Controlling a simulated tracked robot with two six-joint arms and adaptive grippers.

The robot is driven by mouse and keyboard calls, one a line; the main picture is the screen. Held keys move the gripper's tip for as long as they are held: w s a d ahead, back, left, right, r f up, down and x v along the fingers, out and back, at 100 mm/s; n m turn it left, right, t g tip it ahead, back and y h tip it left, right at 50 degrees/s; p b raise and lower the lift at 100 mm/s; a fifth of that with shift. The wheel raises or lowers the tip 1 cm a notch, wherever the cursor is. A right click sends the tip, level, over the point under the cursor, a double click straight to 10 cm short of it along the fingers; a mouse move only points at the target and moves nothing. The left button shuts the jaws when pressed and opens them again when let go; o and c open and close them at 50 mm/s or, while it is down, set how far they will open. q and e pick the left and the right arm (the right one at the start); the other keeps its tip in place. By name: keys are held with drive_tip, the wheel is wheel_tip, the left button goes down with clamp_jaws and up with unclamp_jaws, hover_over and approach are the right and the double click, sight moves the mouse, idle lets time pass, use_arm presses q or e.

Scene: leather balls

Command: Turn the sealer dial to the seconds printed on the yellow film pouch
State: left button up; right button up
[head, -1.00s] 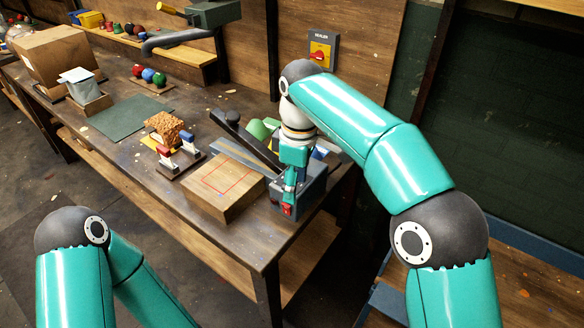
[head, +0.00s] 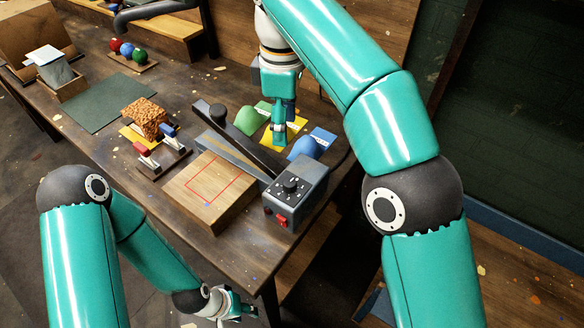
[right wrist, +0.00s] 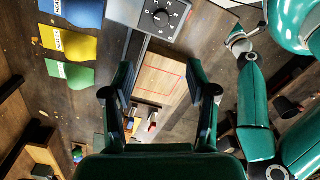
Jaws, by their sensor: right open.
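The sealer (head: 304,207) is a grey box with a long dark arm, standing near the table's right end. Its black dial (head: 290,186) has a ring of printed numbers; the dial also shows in the right wrist view (right wrist: 161,17), its setting too small to be sure of. The yellow film pouch (head: 293,131) lies behind the sealer, partly hidden by my right gripper (head: 279,140). My right gripper (right wrist: 161,76) is open and empty. My left gripper (head: 240,309) is low before the table; its finger opening is unclear.
A green pouch (head: 248,120) and a blue pouch (head: 307,147) flank the yellow one. A wooden block with a red outline (head: 209,188) stands left of the sealer. A red-and-blue clamp-like stand (head: 160,155) and a brown textured block (head: 145,117) are further left.

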drive_tip(key=b, duration=0.3)
approach(290, 182)
wheel_tip(290, 182, down, 8)
drive_tip(key=shift+r+b, duration=0.1)
drive_tip(key=shift+b, duration=0.65)
drive_tip(key=shift+f, duration=0.7)
drive_tip(key=shift+c, duration=0.2)
clamp_jaws()
